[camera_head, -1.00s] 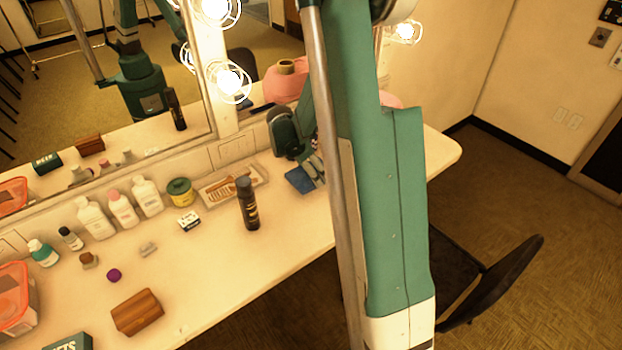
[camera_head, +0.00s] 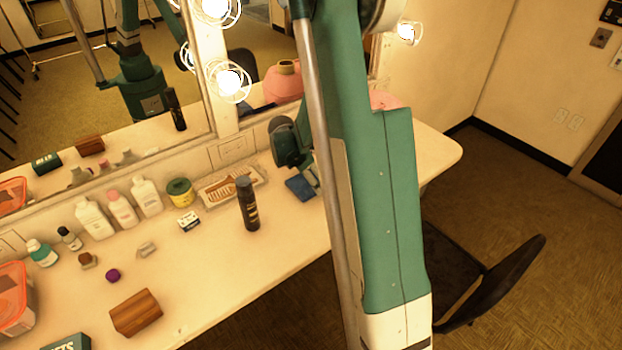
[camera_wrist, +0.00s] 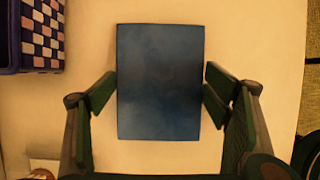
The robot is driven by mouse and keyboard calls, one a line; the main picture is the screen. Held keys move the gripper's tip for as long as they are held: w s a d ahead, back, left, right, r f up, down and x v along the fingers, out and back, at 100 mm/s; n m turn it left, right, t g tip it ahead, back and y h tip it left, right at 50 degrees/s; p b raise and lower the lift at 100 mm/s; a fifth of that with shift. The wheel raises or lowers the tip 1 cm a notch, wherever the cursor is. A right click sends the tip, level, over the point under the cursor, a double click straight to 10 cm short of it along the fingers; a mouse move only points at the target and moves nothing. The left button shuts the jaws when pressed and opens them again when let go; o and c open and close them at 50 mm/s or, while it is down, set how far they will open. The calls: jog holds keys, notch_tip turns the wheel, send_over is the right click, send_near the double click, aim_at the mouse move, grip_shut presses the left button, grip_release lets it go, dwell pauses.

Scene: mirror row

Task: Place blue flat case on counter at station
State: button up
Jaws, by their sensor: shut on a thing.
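The blue flat case (camera_head: 299,188) shows at the counter (camera_head: 215,268), near the wall to the right of the tray with the comb. In the wrist view the case (camera_wrist: 160,85) is a plain blue rectangle over the pale counter surface. My gripper (camera_wrist: 160,90) has one finger at each long side of it and is shut on it. In the head view my arm hides part of the gripper and the counter behind it. I cannot tell whether the case touches the counter or hangs just above it.
A black spray can (camera_head: 248,204) and a comb tray (camera_head: 232,187) stand left of the case. Several bottles (camera_head: 120,209) line the mirror. A checkered box (camera_wrist: 38,35) lies near the case in the wrist view. A dark chair (camera_head: 495,285) stands in front.

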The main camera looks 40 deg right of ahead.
jog(key=shift+f, duration=0.15)
jog(key=o, duration=1)
jog(key=shift+p+v, duration=1.05)
jog(key=shift+v, duration=5.1)
